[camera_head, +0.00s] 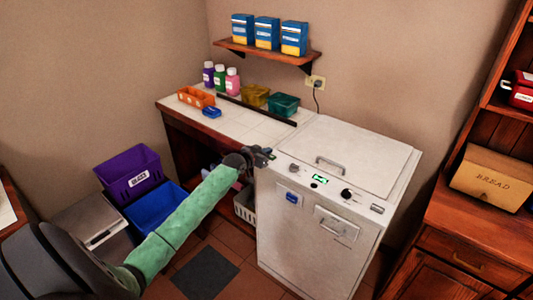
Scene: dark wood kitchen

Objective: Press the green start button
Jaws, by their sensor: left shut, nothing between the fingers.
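I cannot make out a separate green start button at this size. A dark round knob (346,194) sits to the right of the green patch. My left gripper (267,153) is shut and empty. It appears near the left end of the strip, left of the green patch; I cannot tell whether it touches the machine. My right gripper is not in view.
A tiled counter (222,119) left of the machine holds bottles and small bins. A wall shelf (262,52) with blue boxes hangs above. Purple (131,172) and blue (157,205) bins stand at left. A wooden cabinet (470,235) with a bread box stands at right.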

